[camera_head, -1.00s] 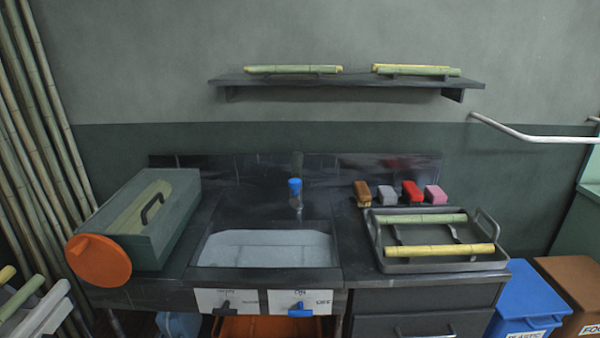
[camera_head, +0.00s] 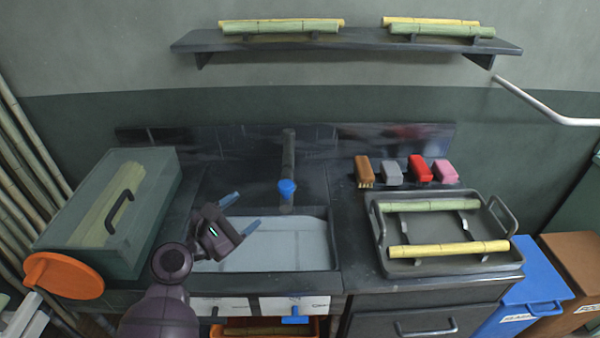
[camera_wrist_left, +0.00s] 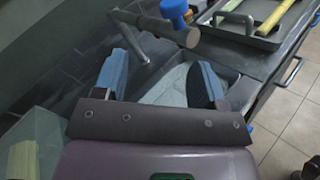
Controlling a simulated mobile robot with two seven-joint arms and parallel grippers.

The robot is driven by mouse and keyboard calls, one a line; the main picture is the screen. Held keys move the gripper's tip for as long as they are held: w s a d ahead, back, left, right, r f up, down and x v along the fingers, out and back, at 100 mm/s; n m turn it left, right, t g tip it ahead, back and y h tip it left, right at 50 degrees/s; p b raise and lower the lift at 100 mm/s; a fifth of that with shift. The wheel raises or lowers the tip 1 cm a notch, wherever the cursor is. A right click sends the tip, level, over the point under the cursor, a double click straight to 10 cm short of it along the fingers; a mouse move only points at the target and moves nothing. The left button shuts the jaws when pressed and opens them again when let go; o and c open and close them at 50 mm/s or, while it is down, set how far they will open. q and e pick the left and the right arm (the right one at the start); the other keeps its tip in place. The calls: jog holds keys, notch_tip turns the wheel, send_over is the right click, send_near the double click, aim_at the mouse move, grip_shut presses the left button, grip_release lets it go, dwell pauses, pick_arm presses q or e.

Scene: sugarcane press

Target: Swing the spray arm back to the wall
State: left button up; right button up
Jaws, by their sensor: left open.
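The spray arm (camera_head: 288,150) is a grey pipe above the back of the sink, with a blue knob (camera_head: 287,187) on it. In the left wrist view its bar (camera_wrist_left: 155,25) stands out from an upright post and the blue knob (camera_wrist_left: 174,8) shows near its end. My left gripper (camera_head: 248,208) is open and empty over the left part of the sink, left of and nearer than the spray arm. Its blue fingers (camera_wrist_left: 163,62) are spread, with the spray arm beyond them and apart from them. My right gripper is not in view.
The sink basin (camera_head: 275,259) is pale. A green box (camera_head: 155,215) with an orange disc (camera_head: 65,275) stands left. A tray (camera_head: 455,268) with cane pieces and several brushes (camera_head: 420,168) lie right. A shelf (camera_head: 345,41) is above. Blue-handled valve (camera_head: 295,316) sits below.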

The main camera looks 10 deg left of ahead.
aim_at(285, 188)
pick_arm(q)
jog(key=w+d+n, duration=0.1)
jog(key=w+d, duration=0.1)
jog(key=w, duration=0.1)
jog(key=w+d+n+h, duration=0.1)
jog(key=w+d+n, duration=0.1)
jog(key=w, duration=0.1)
jog(key=w+d+n, duration=0.2)
jog(key=w+d, duration=0.1)
jog(key=shift+w+r+h, duration=0.2)
jog(key=shift+r+h, duration=0.05)
jog(key=shift+h, duration=0.05)
jog(key=shift+c, duration=0.3)
jog(key=shift+a+g, duration=0.1)
jog(key=shift+g, duration=0.2)
grip_shut()
